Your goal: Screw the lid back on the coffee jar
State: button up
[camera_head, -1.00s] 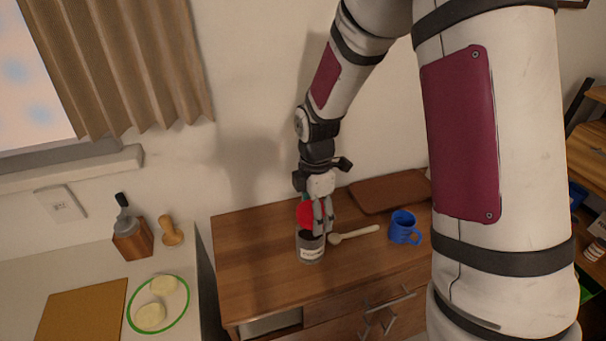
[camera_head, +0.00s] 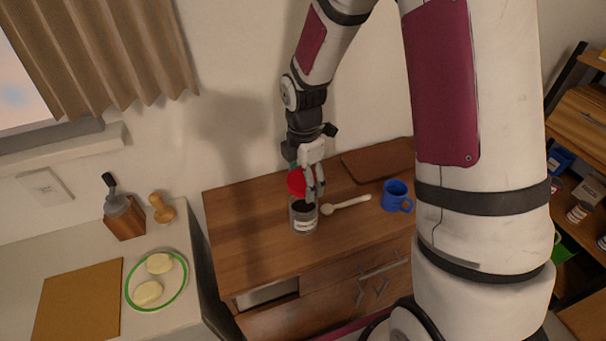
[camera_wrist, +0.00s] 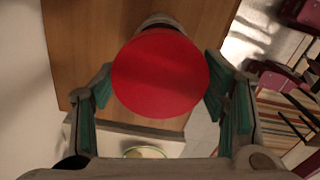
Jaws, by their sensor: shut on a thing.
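The coffee jar (camera_head: 303,225) is a clear jar with dark contents and a white label. It stands upright on the wooden cabinet top, and its dark top shows uncovered in the head view. The red round lid (camera_head: 296,182) is held by my gripper (camera_head: 313,187) just above the jar, looking tilted and apart from its rim. In the wrist view the lid (camera_wrist: 160,72) fills the space between the fingers of my gripper (camera_wrist: 160,90) and hides most of the jar (camera_wrist: 158,20) behind it.
A white spoon (camera_head: 345,205) and a blue mug (camera_head: 396,196) lie right of the jar. A brown board (camera_head: 377,160) is at the back. The cabinet top (camera_head: 240,230) is clear left of the jar. A counter with a green-rimmed plate (camera_head: 181,290) stands farther left.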

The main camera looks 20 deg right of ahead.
aim_at(303, 214)
jog(key=shift+s+f+b, duration=0.1)
jog(key=shift+f+b, duration=0.35)
jog(key=shift+f, duration=1.55)
jog(key=shift+f+b, duration=0.3)
jog(key=shift+f, duration=0.7)
jog(key=shift+o, duration=1.2)
jog(key=c, duration=0.5)
jog(key=m, duration=0.9)
jog(key=shift+p, duration=0.4)
